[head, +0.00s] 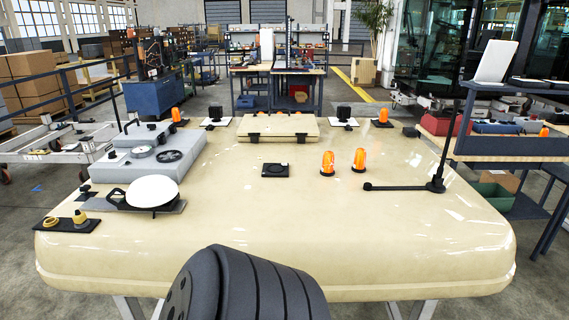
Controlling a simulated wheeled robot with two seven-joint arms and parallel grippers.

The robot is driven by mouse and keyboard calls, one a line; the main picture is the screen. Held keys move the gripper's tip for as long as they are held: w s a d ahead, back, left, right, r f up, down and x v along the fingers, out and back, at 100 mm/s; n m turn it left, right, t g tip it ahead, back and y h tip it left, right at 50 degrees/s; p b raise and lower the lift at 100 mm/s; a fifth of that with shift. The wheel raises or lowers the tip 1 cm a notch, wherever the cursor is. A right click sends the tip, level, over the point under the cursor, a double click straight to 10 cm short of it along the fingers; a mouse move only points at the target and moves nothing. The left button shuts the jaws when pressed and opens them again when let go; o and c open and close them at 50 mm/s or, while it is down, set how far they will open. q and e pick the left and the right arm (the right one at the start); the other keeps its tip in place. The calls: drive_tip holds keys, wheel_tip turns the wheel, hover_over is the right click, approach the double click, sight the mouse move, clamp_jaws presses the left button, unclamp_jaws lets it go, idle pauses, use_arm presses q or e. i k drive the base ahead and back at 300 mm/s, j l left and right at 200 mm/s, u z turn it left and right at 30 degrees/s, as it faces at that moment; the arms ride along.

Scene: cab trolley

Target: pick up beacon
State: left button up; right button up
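Two orange beacons with dark bases stand upright side by side on the cream cab roof (300,230), right of its middle: the left beacon (328,164) and the right beacon (359,160). A black square plate (276,170) lies flat to their left. More orange beacons are at the roof's far edge, a far left beacon (176,115) and a far right beacon (382,118). Another orange beacon (544,131) is on the trolley at the right. Neither of my grippers is in view, and nothing touches the two middle beacons.
A grey unit (150,160) and a white dome (152,191) occupy the roof's left side. A cream hatch (278,129) lies at the back. A black rod with an upright mast (437,180) is at the right. A dark ribbed form covers the bottom middle.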

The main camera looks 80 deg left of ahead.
sight(358, 165)
drive_tip(key=u, duration=2.15)
